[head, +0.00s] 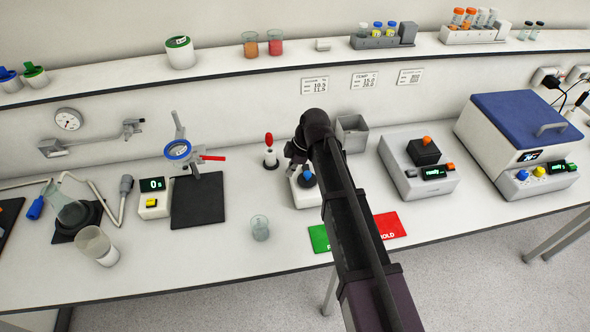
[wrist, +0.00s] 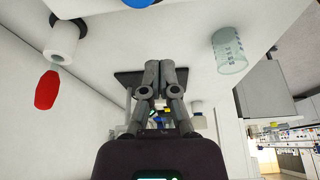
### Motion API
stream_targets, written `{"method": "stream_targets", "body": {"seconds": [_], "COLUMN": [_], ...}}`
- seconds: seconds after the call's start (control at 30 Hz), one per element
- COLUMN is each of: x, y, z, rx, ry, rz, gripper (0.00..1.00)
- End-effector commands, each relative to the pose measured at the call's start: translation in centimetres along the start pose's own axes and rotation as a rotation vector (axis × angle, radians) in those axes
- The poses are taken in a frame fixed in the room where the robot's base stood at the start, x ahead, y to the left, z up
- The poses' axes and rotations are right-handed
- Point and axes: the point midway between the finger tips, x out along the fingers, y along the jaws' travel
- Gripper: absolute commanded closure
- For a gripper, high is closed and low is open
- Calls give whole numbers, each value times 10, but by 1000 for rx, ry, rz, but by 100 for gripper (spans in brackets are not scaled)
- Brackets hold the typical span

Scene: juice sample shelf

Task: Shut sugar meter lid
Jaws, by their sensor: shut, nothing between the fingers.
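My gripper (head: 292,168) is shut and empty; its closed fingers also show in the wrist view (wrist: 160,72). It hangs beside and above a small white device with a blue knob (head: 306,180), which the arm partly hides. To the right stands a grey-white meter (head: 432,183) with a black block (head: 423,151), an orange knob and a green-lit display. No readable label tells me which of the two is the sugar meter. I cannot make out an open lid on either. A blue part shows at the wrist view's top edge (wrist: 138,2).
A red-topped white post (head: 269,150) stands just left of my gripper. A glass beaker (head: 260,228) stands nearer the front, left of a green and red mat (head: 319,238). A grey bin (head: 352,133) and a large blue-lidded machine (head: 520,110) are to the right.

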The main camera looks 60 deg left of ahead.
Motion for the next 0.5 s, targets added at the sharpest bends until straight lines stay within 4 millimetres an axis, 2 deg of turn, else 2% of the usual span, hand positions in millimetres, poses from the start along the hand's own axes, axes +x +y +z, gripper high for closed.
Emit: {"method": "stream_targets", "body": {"seconds": [0.03,0.5], "x": [-10,-52], "y": [0,1], "z": [0,3], "rx": [2,5], "ry": [0,0], "rz": [1,2], "gripper": [100,100]}}
